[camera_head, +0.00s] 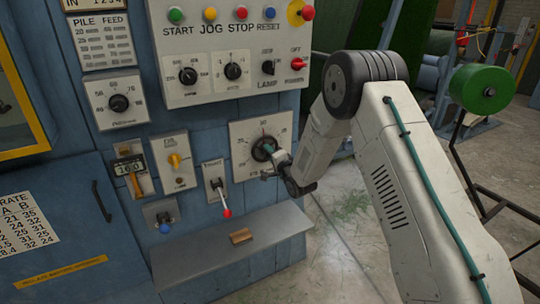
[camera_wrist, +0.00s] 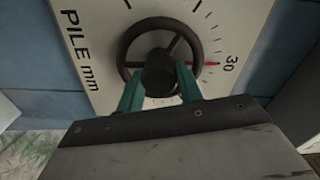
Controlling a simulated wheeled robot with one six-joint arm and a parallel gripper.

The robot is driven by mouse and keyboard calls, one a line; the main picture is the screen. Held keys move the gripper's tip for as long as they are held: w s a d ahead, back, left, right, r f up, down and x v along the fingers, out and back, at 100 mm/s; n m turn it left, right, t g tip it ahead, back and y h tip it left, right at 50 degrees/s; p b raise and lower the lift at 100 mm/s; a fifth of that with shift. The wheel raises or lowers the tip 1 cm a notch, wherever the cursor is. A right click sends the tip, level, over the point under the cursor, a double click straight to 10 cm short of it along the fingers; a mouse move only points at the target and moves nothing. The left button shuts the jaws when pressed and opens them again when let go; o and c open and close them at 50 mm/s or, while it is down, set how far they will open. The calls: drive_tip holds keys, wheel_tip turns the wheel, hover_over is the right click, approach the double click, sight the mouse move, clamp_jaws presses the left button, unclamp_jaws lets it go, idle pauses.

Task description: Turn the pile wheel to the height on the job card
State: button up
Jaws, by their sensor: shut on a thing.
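The pile wheel (camera_head: 264,148) is a dark spoked handwheel on a white dial plate (camera_head: 240,135) on the blue machine front. In the wrist view the wheel (camera_wrist: 128,48) fills the upper middle, with "PILE mm" printed at its left. A red pointer (camera_wrist: 210,64) reaches right to the scale, close to the number 30. My gripper (camera_wrist: 159,86) is shut on the wheel's dark hub, one green finger on each side. In the head view my gripper (camera_head: 273,162) meets the wheel from the lower right. I cannot make out a job card for certain.
A PILE FEED table (camera_head: 103,40) and a partly cut-off rate sheet (camera_head: 22,228) are on the machine. A red-tipped lever (camera_head: 226,212) stands left of the wheel.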

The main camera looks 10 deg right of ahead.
drive_tip(key=shift+f, duration=0.1)
idle(0.3)
drive_tip(key=o, duration=1)
drive_tip(key=shift+s, duration=0.1)
drive_tip(key=v, duration=0.7)
drive_tip(key=shift+s+d, duration=0.2)
drive_tip(key=shift+s, duration=0.15)
